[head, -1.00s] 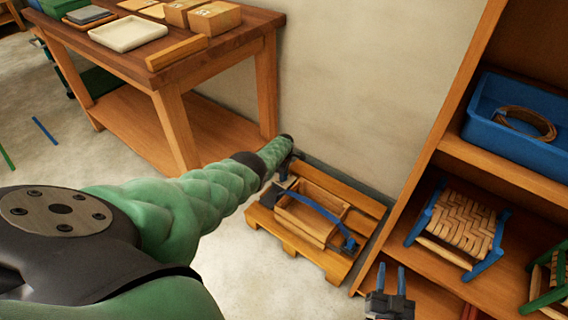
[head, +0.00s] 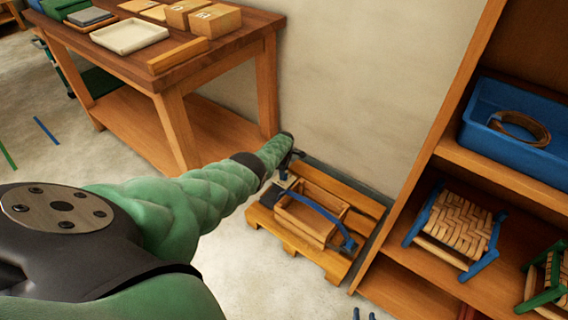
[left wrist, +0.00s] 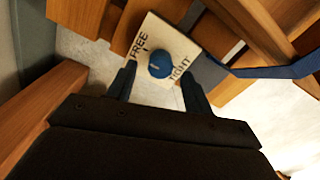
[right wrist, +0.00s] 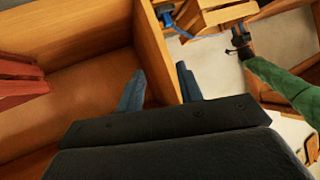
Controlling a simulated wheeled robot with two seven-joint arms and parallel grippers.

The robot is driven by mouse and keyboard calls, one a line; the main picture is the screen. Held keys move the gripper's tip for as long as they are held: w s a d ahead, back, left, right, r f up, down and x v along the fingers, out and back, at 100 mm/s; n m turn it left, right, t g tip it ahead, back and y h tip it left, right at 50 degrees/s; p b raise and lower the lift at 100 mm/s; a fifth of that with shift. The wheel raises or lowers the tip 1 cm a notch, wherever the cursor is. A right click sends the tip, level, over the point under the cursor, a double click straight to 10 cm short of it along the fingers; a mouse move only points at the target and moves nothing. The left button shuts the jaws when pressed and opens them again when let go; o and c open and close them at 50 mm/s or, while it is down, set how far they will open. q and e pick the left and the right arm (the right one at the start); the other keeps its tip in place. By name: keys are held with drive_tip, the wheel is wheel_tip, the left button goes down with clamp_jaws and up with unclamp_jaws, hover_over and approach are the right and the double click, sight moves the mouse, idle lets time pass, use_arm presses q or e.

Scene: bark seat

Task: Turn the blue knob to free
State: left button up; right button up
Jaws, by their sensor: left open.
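The blue knob (left wrist: 160,64) sits on a cream plate (left wrist: 144,49) in the left wrist view. The plate has FREE lettered on the left and a partly hidden word on the right. A short pale mark shows on the knob; its exact direction is hard to tell. My left gripper (left wrist: 158,86) is open, its fingers apart just short of the knob, one to each side. In the head view my left gripper (head: 293,158) is at the pallet's back-left corner, where the knob is too small to make out. My right gripper (right wrist: 160,82) is open and empty beside the shelf.
A wooden tote (head: 305,218) with a blue handle (head: 318,206) stands on a pallet (head: 283,234) close to the left gripper. The wall (head: 350,90) is right behind. A workbench (head: 225,38) stands left; a shelf (head: 415,190) with a woven stool (head: 460,225) stands right.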

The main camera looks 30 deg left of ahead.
use_arm(q)
wheel_tip(320, 180, up, 2)
drive_tip(key=shift+r+p, duration=0.2)
drive_tip(key=shift+p, duration=0.7)
drive_tip(key=shift+r+p, duration=0.45)
drive_tip(key=shift+r, duration=0.1)
drive_tip(key=shift+r+p, duration=0.45)
drive_tip(key=shift+r, duration=0.25)
use_arm(e)
drive_tip(key=s+d+f+g, duration=0.1)
drive_tip(key=s+f+g, duration=0.3)
drive_tip(key=s+f, duration=0.2)
drive_tip(key=shift+s+f+h, duration=0.3)
drive_tip(key=shift+s, duration=0.8)
